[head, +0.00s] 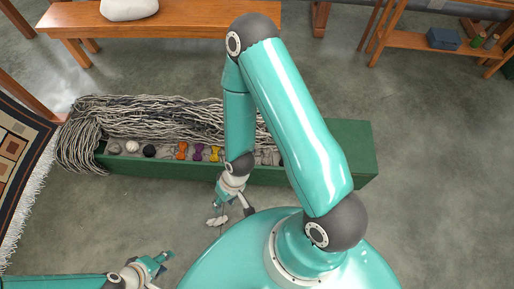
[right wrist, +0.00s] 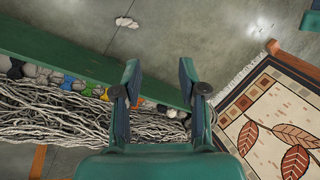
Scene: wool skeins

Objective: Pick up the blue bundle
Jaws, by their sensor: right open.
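A small blue bundle (right wrist: 56,77) shows in the right wrist view, in the row of wool skeins in the long green box. In the head view my right arm covers that part of the row, so I cannot make the blue bundle out there. My right gripper (head: 236,208) is open and empty, above the floor at the box's near side; its fingers also show in the right wrist view (right wrist: 159,78). My left gripper (head: 166,270) is at the lower left, its fingers apart, away from the box.
The green box (head: 355,150) also holds orange (head: 182,151) and purple (head: 198,152) skeins. A heap of grey strands (head: 150,118) covers its back and left end. A small pale piece (head: 217,221) lies on the floor. A rug (head: 18,150) is at left, a bench (head: 190,18) behind.

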